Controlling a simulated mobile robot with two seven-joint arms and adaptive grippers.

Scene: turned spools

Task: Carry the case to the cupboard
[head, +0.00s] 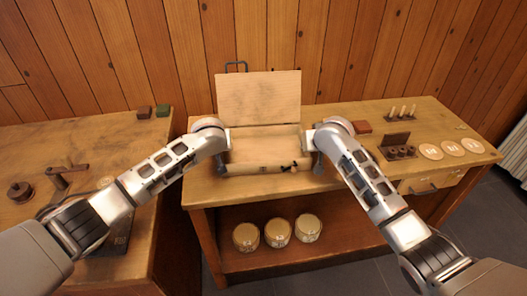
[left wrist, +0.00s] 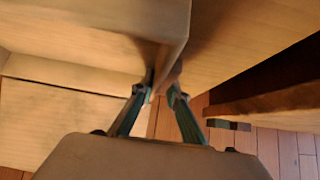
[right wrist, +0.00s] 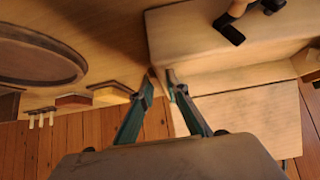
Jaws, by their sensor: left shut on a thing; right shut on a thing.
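The case is a pale wooden box (head: 262,169) with its lid (head: 258,97) standing open behind it. It appears to rest on the bench top. Dark metal fittings show on its front, and its side wall fills part of the left wrist view (left wrist: 110,18) and the right wrist view (right wrist: 185,35). My left gripper (head: 226,152) is shut on the case's left side; its fingers show in the left wrist view (left wrist: 163,88). My right gripper (head: 313,153) is shut on the right side, with its fingers in the right wrist view (right wrist: 160,83). I cannot identify a cupboard.
The bench (head: 345,118) carries round pale discs (head: 452,147), a peg block (head: 402,115) and a dark spool holder (head: 397,150) at right. Several round tubs (head: 278,232) stand on its lower shelf. A second bench (head: 90,150) stands left, across a narrow gap.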

